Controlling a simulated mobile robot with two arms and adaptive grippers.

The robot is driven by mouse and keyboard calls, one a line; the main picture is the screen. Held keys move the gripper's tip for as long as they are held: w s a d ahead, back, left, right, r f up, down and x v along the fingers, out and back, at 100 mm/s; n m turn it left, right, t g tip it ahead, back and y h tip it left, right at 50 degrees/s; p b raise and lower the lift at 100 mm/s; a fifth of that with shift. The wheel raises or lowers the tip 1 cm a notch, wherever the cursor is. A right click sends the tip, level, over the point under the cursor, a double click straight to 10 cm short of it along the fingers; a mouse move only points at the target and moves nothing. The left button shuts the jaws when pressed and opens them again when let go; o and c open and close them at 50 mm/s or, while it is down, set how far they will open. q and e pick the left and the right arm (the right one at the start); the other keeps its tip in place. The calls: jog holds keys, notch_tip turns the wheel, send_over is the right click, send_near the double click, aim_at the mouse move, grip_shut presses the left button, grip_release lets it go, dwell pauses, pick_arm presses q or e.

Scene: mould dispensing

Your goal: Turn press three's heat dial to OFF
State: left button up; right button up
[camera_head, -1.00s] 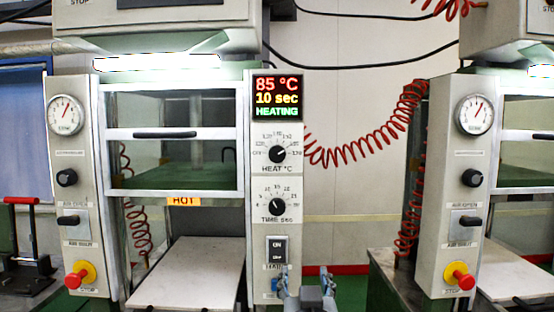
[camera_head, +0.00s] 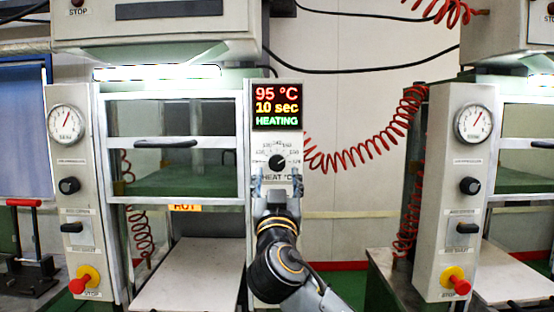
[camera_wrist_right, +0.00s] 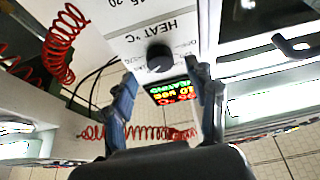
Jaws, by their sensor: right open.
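The heat dial (camera_head: 277,162) is a black round knob on the grey control panel (camera_head: 296,95) of the middle press. Its pointer faces up and to the right. The display (camera_head: 277,106) above it reads 95 °C, 10 sec, HEATING. My right gripper (camera_head: 277,184) is open just below the dial, fingers up and apart. In the right wrist view the dial (camera_wrist_right: 160,58) shows between and beyond the open fingers (camera_wrist_right: 160,80), with nothing held. Contact is not visible. My arm hides the time dial and the switch below. My left gripper is not in view.
A red coiled hose (camera_head: 360,145) hangs right of the panel. The press's handled door (camera_head: 165,143) and a yellow HOT label (camera_head: 185,207) are on the left. Red stop buttons (camera_head: 78,285) sit on the side columns. Open space lies between the presses.

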aim_at(277, 166)
jog(key=shift+p+x, duration=0.45)
jog(key=shift+x, duration=1.3)
jog(key=c, duration=1.2)
